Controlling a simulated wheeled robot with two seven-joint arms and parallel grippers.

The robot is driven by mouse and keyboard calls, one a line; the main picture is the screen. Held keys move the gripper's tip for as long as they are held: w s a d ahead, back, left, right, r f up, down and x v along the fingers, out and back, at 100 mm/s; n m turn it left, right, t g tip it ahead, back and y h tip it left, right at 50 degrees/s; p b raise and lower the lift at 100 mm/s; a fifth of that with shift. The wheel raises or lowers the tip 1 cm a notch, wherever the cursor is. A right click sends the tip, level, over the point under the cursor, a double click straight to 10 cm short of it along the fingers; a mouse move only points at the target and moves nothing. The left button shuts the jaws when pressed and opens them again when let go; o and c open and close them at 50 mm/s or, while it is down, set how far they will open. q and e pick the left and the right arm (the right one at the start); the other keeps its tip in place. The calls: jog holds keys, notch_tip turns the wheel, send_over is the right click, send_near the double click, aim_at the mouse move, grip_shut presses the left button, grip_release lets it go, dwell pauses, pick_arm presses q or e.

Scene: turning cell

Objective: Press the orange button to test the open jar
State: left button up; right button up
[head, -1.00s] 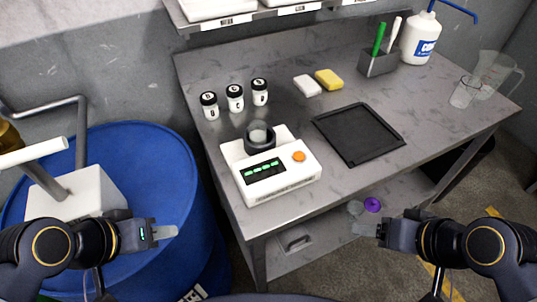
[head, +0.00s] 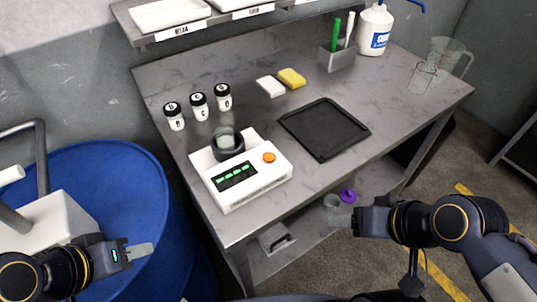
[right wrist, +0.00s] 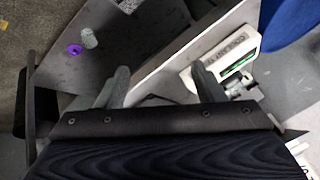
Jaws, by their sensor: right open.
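The white tester (head: 262,185) stands on the near left of the grey bench. Its orange button (head: 269,157) is uncovered, right of a dark display with green marks. A clear jar (head: 226,141) sits in the dark ring on the tester's back; no lid shows on it. My right gripper (head: 342,219) is in front of the bench edge, right of the tester and apart from the button. In the right wrist view my right gripper (right wrist: 160,80) is open and empty, with the tester (right wrist: 222,48) beyond it. My left gripper (head: 140,251) is over the blue drum, touching nothing visible; its finger gap is unclear.
Three black-lidded jars (head: 199,106) stand behind the tester. A black tray (head: 324,130) lies to its right. A purple lid (head: 347,195) and a clear jar (head: 331,201) are on the lower shelf. The blue drum (head: 150,180) is left of the bench.

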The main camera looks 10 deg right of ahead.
grip_shut()
dwell(1.5)
